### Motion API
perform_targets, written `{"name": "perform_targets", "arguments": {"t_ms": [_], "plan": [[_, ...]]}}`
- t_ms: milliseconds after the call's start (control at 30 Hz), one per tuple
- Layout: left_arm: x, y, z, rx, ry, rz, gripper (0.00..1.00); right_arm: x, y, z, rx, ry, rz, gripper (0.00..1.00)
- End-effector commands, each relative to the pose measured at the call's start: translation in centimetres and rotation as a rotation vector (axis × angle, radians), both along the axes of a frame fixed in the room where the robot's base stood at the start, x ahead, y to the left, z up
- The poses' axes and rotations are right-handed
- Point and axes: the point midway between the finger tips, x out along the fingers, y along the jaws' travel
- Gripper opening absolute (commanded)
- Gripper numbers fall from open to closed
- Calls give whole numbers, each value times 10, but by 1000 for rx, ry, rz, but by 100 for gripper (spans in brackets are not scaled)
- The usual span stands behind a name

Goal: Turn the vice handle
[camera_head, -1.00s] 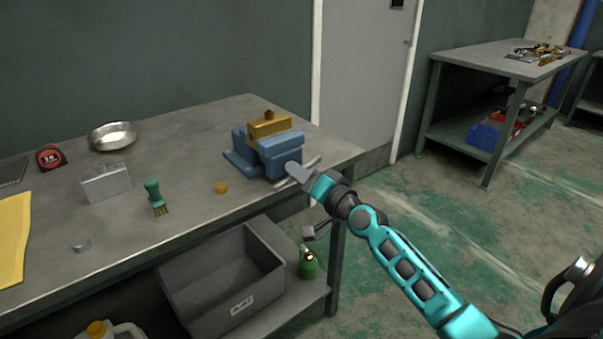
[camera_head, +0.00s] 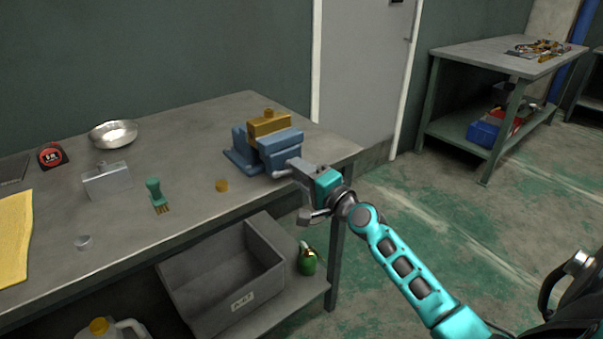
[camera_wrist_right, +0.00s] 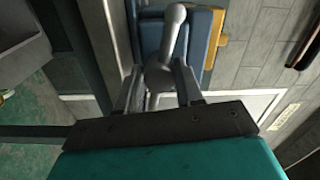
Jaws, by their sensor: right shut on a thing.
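The blue vice (camera_head: 278,150) stands at the right end of the workbench with a brass-coloured block (camera_head: 268,124) in its top. The vice's grey metal handle (camera_wrist_right: 174,32) shows in the right wrist view, running up from between the fingers in front of the blue body. My right gripper (camera_head: 297,168) is at the front of the vice, shut on the handle. In the right wrist view the fingers (camera_wrist_right: 158,88) sit on either side of the handle's middle. The fingers hide part of the handle in the head view. My left gripper is in neither view.
The workbench (camera_head: 200,185) also holds a brass cylinder (camera_head: 222,186), green brush (camera_head: 155,194), metal box (camera_head: 107,181), bowl (camera_head: 113,134), tape measure (camera_head: 53,156) and yellow cloth (camera_head: 14,238). A grey bin (camera_head: 222,275) and green bottle (camera_head: 307,260) are on the lower shelf.

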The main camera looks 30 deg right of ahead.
Motion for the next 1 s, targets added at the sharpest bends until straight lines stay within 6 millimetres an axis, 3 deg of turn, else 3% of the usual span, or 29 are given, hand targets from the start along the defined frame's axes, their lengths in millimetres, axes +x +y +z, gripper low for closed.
{"name": "perform_targets", "arguments": {"t_ms": [367, 400, 600, 1000], "plan": [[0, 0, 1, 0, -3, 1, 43, -1, -1, -3, 6, 6, -2, 5], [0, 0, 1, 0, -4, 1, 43, -1, -1, -3, 6, 5, -2, 39], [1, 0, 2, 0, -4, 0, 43, 0, -1, -2, 4, 3, -1, 58], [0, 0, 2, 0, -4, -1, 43, -7, -1, -1, 2, 2, -1, 61]]}}
